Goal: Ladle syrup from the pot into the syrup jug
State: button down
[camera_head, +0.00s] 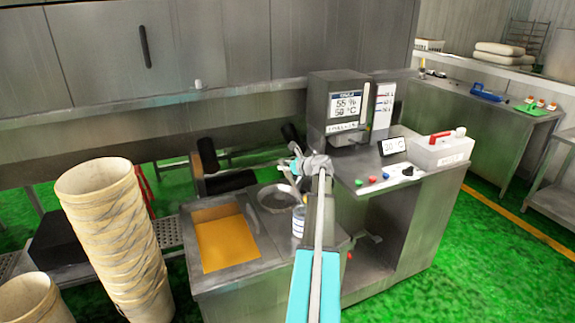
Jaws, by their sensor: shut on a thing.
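My gripper (297,166) is at the end of my outstretched arm, above the steel unit in the middle of the view. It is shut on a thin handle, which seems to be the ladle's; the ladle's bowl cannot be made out. Just below is a round, dark grey vessel (275,200), which may be the pot. Its contents are too small to tell. A small pale container with a label (298,221), perhaps the syrup jug, stands to its right, partly hidden by my arm. A rectangular tank of orange-yellow liquid (228,243) is to the left.
A tall stack of cream buckets (112,235) stands at the left. A control console (380,178) with a display box (340,108) and a white container with a red handle (440,152) stands close on the right. A steel bench (470,120) is farther right. Green floor is open at lower right.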

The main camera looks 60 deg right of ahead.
jog(key=shift+w+a+f+g, duration=0.2)
jog(key=shift+w+a+g, duration=0.1)
jog(key=shift+w+a, duration=0.2)
jog(key=w+a+f+n+g+h+b, duration=0.2)
jog(key=w+a+f+g+b, duration=0.1)
jog(key=f, duration=0.5)
jog(key=w+a+f+n+g+h+b, duration=0.1)
jog(key=w+a+f+n+g+b, duration=0.1)
jog(key=f, duration=0.6)
jog(key=shift+w+a+g+h+b, duration=0.4)
jog(key=shift+w+a+g+b, duration=0.5)
jog(key=shift+w+b, duration=0.85)
dwell(1.2)
jog(key=shift+d, duration=0.15)
jog(key=shift+r, duration=0.15)
dwell(1.5)
